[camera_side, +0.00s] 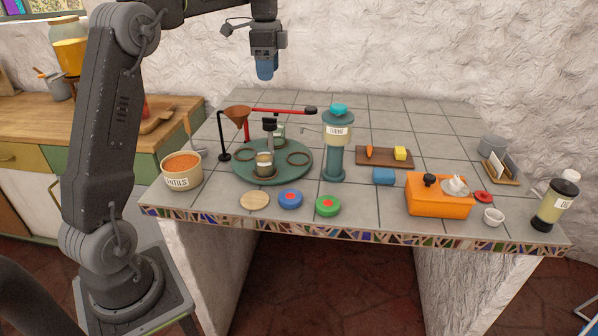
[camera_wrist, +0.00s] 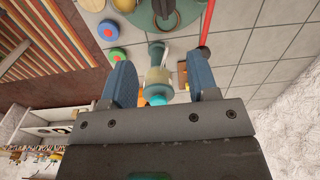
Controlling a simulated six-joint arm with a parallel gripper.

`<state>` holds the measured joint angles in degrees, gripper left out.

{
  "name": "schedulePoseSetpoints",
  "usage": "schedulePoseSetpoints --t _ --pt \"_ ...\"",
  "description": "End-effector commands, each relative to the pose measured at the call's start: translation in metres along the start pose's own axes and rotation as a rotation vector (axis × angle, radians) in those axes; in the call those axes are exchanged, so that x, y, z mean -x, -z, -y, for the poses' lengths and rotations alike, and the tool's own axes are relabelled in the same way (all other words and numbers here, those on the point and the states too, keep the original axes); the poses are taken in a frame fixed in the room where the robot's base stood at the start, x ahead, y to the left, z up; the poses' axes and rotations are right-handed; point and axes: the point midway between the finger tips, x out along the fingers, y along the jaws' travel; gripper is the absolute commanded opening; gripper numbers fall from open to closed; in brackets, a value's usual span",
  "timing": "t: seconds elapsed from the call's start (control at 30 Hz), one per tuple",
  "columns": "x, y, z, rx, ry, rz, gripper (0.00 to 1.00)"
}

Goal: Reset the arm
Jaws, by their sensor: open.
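My gripper (camera_side: 265,68) hangs above the back of the tiled counter (camera_side: 380,200) in the side view, fingers pointing down. In the wrist view my gripper (camera_wrist: 164,82) has its two blue fingers spread apart with nothing held between them. The teal dispenser (camera_side: 337,150) with a cream label stands upright on the counter, below and to the right of the gripper. In the wrist view the dispenser (camera_wrist: 157,75) shows between the fingers but far below them, not touched.
A green turntable (camera_side: 243,172) holds a jar. Near it are a lentils tub (camera_side: 182,171), a funnel stand (camera_side: 222,135) and a red bar (camera_side: 275,111). Coloured lids lie at the front. An orange box (camera_side: 440,203) and a bottle (camera_side: 556,203) stand at the right.

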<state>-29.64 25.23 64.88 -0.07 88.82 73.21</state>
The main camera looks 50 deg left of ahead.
Motion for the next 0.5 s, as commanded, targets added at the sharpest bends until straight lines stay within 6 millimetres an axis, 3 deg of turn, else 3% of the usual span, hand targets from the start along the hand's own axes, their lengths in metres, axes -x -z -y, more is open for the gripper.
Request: schedulePoseSetpoints --t 0.23,0.37,0.5 --pt "0.028 0.030 -0.096 0.180 0.109 -0.065 0.54" --pt "0.029 0.036 -0.159 0.305 0.159 -0.131 0.54" --pt "0.017 0.031 -0.224 0.437 0.194 -0.219 0.54"
